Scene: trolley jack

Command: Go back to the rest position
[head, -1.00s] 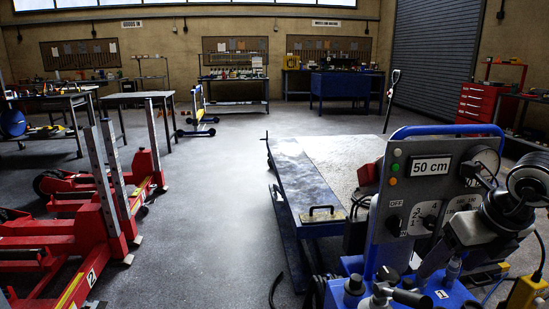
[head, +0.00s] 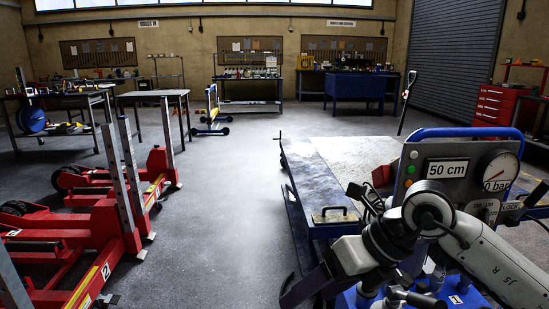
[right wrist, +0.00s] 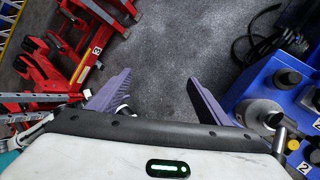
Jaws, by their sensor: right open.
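My right gripper (head: 298,288) hangs low in front of the blue lift table, left of the control unit, in the head view. In the right wrist view its two purple fingers (right wrist: 160,77) stand apart with bare floor between them. It holds nothing. My right arm crosses in front of the control panel (head: 455,172), which reads "50 cm" and has a gauge at "0 bar". The panel's lower part is hidden behind the arm. The red trolley jacks (head: 75,240) stand on the floor at left and also show in the right wrist view (right wrist: 62,50). My left gripper is not in view.
The blue base (right wrist: 270,95) with knobs and hoses is close to the right of the right gripper. Grey floor (head: 235,220) is clear between jacks and table.

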